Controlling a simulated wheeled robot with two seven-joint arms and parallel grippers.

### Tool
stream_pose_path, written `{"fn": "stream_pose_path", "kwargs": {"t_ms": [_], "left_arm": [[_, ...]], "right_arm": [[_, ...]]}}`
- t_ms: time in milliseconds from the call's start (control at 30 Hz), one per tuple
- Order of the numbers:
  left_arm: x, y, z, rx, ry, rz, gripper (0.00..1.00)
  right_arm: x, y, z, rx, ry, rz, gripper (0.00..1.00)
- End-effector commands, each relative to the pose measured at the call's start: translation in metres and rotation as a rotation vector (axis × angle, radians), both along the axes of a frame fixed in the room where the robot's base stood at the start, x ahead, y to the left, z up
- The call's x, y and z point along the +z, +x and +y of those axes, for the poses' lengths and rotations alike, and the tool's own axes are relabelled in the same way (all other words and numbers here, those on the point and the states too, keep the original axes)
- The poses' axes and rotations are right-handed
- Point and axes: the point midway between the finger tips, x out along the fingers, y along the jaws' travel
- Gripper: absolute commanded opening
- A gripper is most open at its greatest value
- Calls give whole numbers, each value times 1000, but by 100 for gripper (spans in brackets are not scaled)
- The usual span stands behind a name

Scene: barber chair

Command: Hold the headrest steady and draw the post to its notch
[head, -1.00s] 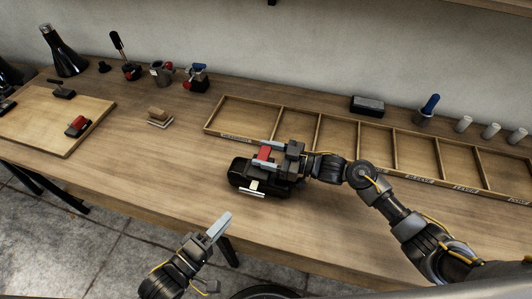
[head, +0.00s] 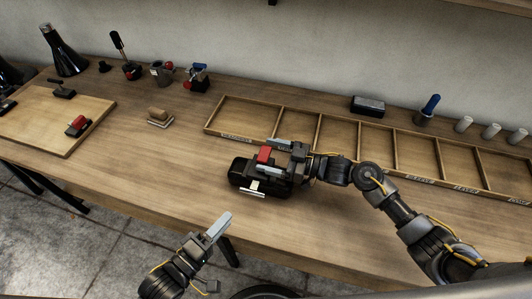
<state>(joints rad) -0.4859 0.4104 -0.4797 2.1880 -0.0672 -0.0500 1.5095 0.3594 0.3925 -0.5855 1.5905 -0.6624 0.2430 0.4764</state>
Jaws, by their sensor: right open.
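The headrest (head: 243,176) is a dark padded block lying on the bench near its front edge, with a pale metal piece (head: 257,185) on its front side. A red part (head: 264,155) stands on top of it. My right gripper (head: 271,157) is over the headrest, open, its pale fingers on the far and near sides of the red part with gaps showing. It hides the right part of the headrest, and I cannot make out the post or notch. My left gripper (head: 221,224) is in front of the bench edge, away from the headrest; its finger gap is unclear.
A wooden compartment tray (head: 225,136) lies behind the headrest. A wooden board (head: 40,125) with small tools is at the left, and a wood-handled block (head: 159,117) stands between. Clamps (head: 197,77) and a black box (head: 367,105) are along the back. Bench left of the headrest is clear.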

Motion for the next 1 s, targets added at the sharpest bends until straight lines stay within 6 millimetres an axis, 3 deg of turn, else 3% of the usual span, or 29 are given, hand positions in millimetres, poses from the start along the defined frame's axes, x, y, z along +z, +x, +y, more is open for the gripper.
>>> {"fn": "stream_pose_path", "kwargs": {"t_ms": [300, 500, 1000], "left_arm": [[0, 0, 0, 0, 0, 0, 36], [0, 0, 0, 0, 0, 0, 36], [1, 0, 0, 0, 0, 0, 36]], "right_arm": [[0, -22, -64, -1, -2, 0, 81], [0, -31, -90, 0, -1, -1, 81], [2, -34, -99, 0, 1, -1, 81]]}}
